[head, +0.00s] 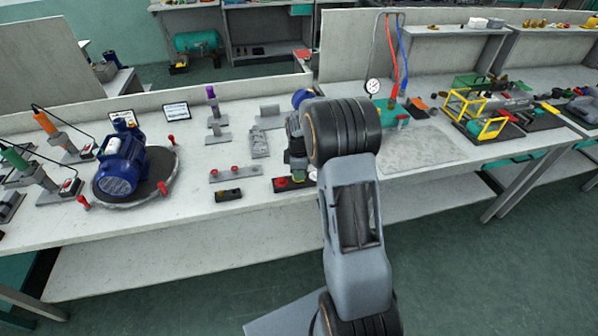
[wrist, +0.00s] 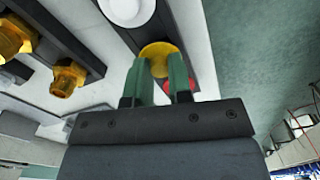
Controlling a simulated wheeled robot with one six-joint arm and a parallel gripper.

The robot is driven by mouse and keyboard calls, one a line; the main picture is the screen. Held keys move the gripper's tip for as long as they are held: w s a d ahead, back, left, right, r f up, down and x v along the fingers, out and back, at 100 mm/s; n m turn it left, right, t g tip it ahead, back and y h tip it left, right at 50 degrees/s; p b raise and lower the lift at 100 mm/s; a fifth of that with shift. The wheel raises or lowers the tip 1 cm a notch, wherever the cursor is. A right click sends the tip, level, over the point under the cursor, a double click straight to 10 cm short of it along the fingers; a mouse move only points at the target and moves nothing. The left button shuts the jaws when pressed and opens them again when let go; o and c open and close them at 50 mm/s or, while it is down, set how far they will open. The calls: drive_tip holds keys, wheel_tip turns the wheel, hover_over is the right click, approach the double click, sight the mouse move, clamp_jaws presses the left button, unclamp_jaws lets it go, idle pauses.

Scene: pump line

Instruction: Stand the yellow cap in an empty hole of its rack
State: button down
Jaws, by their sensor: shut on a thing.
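The yellow cap (wrist: 160,52) is between the green fingertips of my gripper (wrist: 163,68), which is shut on it. It is over or at a dark rack bar (wrist: 190,45); I cannot tell whether it is seated in a hole. On the same bar, a white round cap (wrist: 125,8) shows beyond it and a red cap (wrist: 180,87) shows close by, partly hidden by a finger. In the head view my gripper (head: 297,174) is low over the dark rack (head: 291,186) near the bench's front edge. The yellow cap is hidden there.
Brass fittings (wrist: 68,78) stand in another dark rack left in the wrist view. In the head view, a grey bar with red knobs (head: 236,173) and a small dark block (head: 228,195) lie left of my gripper. A blue pump (head: 121,165) stands further left.

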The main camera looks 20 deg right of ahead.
drive_tip(key=shift+f+b, duration=0.3)
drive_tip(key=shift+f, duration=0.15)
idle(0.6)
drive_tip(key=c, duration=1)
unclamp_jaws()
drive_tip(key=shift+o, duration=0.2)
drive_tip(key=shift+r, duration=0.1)
drive_tip(key=shift+r+p, duration=2.15)
drive_tip(key=shift+r, duration=0.75)
wheel_tip(320, 180, up, 14)
drive_tip(key=shift+b, duration=0.3)
